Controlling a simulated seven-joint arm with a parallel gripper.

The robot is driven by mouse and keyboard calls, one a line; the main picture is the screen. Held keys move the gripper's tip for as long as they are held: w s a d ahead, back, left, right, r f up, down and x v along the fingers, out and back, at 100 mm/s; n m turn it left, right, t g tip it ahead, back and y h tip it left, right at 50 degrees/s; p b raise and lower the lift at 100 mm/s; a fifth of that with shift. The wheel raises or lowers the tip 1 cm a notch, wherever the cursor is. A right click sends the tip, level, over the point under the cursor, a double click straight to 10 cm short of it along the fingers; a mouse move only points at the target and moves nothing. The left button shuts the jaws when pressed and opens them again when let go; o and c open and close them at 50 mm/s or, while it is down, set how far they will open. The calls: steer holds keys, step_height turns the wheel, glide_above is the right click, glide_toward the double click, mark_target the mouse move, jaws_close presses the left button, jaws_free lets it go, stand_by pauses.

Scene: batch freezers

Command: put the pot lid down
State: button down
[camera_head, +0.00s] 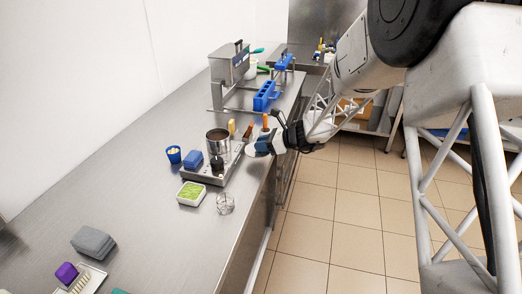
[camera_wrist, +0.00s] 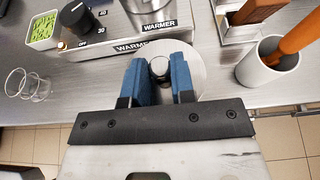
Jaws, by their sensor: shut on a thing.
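My gripper (camera_wrist: 160,82) has blue fingers shut on the round knob (camera_wrist: 160,67) of the silver pot lid (camera_wrist: 193,62). The lid's disc lies level below the fingers, partly hidden by them. In the head view my gripper (camera_head: 266,143) is at the counter's right edge, with the lid (camera_head: 257,151) showing as a small pale disc. The lid is beside the warmer (camera_head: 228,169), on its right. I cannot tell whether it touches the counter. The steel pot (camera_head: 218,143) stands open on the warmer and shows in the wrist view (camera_wrist: 150,12).

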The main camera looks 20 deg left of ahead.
steer(key=shift+w+a+f, duration=0.1)
steer(key=shift+w+a, duration=0.3)
steer(key=shift+w, duration=0.3)
steer(key=shift+f, duration=1.75)
steer(key=shift+f, duration=0.1)
steer(key=c, duration=1)
jaws_free()
steer(key=shift+o, duration=0.2)
steer(key=v, duration=1.2)
steer(key=shift+d, duration=0.1)
